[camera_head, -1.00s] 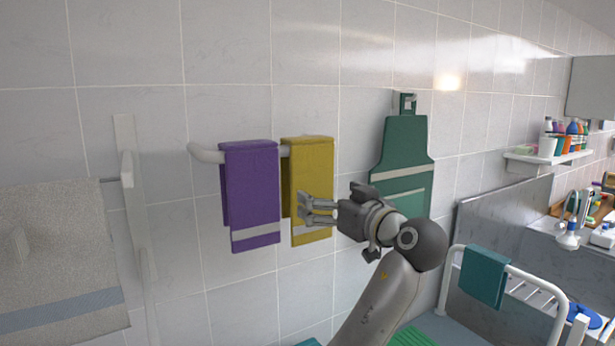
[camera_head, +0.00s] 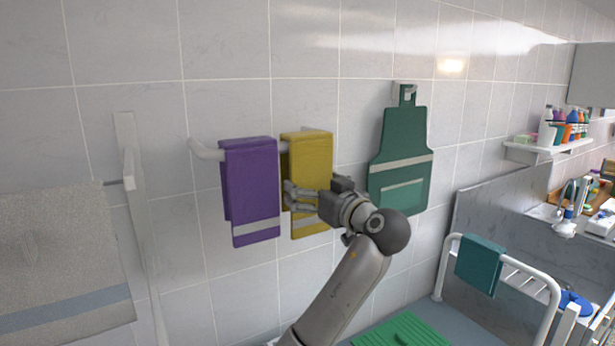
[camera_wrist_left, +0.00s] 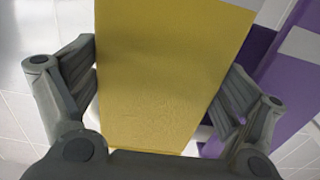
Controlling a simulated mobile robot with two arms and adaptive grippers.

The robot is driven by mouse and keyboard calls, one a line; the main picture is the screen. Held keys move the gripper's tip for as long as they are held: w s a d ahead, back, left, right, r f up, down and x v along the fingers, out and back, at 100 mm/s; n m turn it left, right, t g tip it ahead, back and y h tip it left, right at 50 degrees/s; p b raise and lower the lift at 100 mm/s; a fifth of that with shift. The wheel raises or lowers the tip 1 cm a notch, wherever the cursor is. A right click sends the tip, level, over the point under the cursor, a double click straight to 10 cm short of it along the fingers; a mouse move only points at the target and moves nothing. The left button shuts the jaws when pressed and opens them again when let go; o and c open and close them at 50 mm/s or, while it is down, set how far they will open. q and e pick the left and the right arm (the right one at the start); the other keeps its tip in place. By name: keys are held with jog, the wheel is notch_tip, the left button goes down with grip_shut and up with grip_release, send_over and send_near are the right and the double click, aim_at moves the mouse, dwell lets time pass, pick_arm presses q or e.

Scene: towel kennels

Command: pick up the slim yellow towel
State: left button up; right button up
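The slim yellow towel (camera_head: 312,155) hangs folded over a wall rail, with a grey band near its lower edge. My left gripper (camera_head: 289,197) is open in front of the towel's lower half and hides part of it. In the left wrist view the yellow towel (camera_wrist_left: 170,70) fills the middle, between the two spread fingers. One finger is at its left edge and the other at its right edge, near the purple towel. I cannot tell whether either finger touches it. My right gripper is not in view.
A purple towel (camera_head: 250,185) hangs close beside the yellow one, on the left of the same rail (camera_head: 205,150). A green apron-shaped towel (camera_head: 402,140) hangs on a hook to the right. A grey towel (camera_head: 60,250) hangs at far left. A teal towel (camera_head: 480,264) lies over a white rail.

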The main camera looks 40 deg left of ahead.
pick_arm(q)
jog(key=shift+c, duration=1.2)
jog(key=shift+r, duration=0.1)
jog(key=shift+r, duration=0.5)
notch_tip(320, 180, up, 16)
jog(key=b, duration=0.4)
jog(key=shift+f, duration=0.2)
notch_tip(320, 180, up, 11)
jog(key=b, duration=0.1)
